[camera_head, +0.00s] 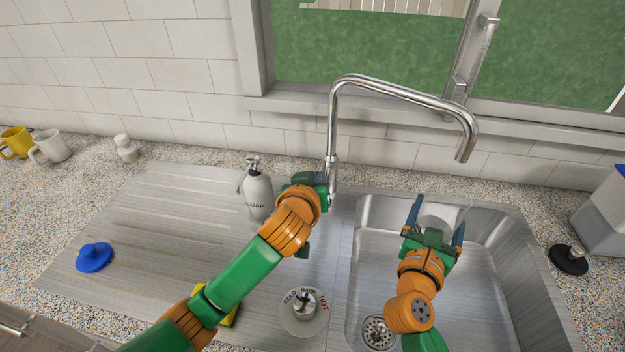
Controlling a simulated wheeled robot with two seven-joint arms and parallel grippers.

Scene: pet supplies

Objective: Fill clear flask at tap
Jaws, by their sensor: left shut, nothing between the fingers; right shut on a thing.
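The chrome tap (400,92) arches over the sink, with its spout end at the right pointing down. No water stream is visible. My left gripper (322,182) is shut and empty close beside the tap's base; whether it touches the tap cannot be told. My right gripper (437,210) is shut on the clear flask (441,211), which shows faintly between its fingers over the sink basin, below the spout in the picture. The gripper hides part of the flask, and its fill cannot be made out. A round hot and cold dial (304,313) sits at the sink's front.
The steel sink basin (490,290) has a drain (378,332) at its front. A soap bottle (257,192) stands beside my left arm. A blue plug (95,257) lies on the drainboard (165,215). A yellow sponge (231,318) is partly under my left arm. Mugs (50,147) stand far left.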

